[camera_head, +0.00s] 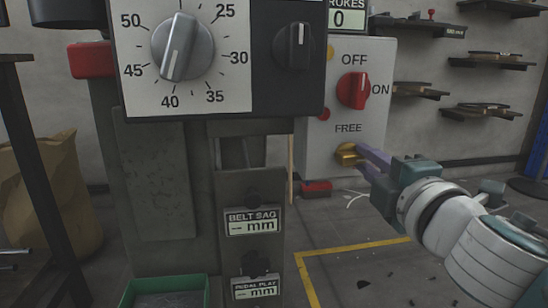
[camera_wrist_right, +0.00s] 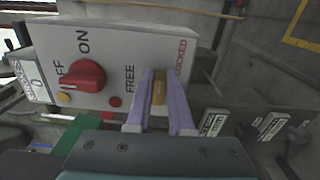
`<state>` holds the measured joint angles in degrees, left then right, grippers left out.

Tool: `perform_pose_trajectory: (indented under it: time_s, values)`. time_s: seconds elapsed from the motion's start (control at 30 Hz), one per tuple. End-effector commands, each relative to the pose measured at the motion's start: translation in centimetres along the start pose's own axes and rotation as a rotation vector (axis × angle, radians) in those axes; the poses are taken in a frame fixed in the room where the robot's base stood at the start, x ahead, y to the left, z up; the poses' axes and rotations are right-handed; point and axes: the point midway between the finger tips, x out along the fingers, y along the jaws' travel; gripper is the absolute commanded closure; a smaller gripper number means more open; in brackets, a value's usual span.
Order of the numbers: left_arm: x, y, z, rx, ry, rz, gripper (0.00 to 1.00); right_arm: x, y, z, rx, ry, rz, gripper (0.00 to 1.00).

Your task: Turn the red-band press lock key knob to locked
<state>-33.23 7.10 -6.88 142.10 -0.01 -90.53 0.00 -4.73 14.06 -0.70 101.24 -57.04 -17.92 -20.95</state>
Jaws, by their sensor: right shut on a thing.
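The lock key knob (camera_head: 346,153) is a small brass-yellow handle on the light grey control box (camera_head: 340,108), below the word FREE. In the right wrist view the knob (camera_wrist_right: 158,90) lies between the words FREE and LOCKED. My right gripper (camera_head: 367,156) comes in from the right with purple fingers. In the right wrist view its fingers (camera_wrist_right: 160,102) stand on both sides of the knob, shut on it. The fingers and the angle hide the knob's exact pointing. My left gripper is not in view.
A red OFF/ON switch (camera_head: 353,90) sits above the knob on the same box. A large grey dial (camera_head: 182,47) and a black knob (camera_head: 293,47) are on the panel to the left. A green bin (camera_head: 125,296) stands low at front. Wall shelves (camera_head: 490,62) are behind.

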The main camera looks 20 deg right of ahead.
Motion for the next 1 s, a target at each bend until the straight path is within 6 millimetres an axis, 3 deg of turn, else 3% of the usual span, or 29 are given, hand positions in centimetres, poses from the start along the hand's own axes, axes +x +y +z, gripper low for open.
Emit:
perform_pose_trajectory:
  time_s: [0.57,0.6,0.87,1.0]
  values:
    - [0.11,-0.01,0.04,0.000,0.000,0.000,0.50,0.00,-0.06,-0.03,0.038,0.000,0.000,1.00]
    - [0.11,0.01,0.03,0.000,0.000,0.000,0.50,0.00,-0.06,-0.03,0.038,0.000,0.000,0.79]
    - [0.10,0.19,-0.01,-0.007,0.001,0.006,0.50,0.00,-0.06,-0.02,0.036,0.000,0.000,0.50]
    - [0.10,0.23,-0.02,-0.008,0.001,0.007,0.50,0.00,-0.06,-0.02,0.035,0.000,0.000,0.50]
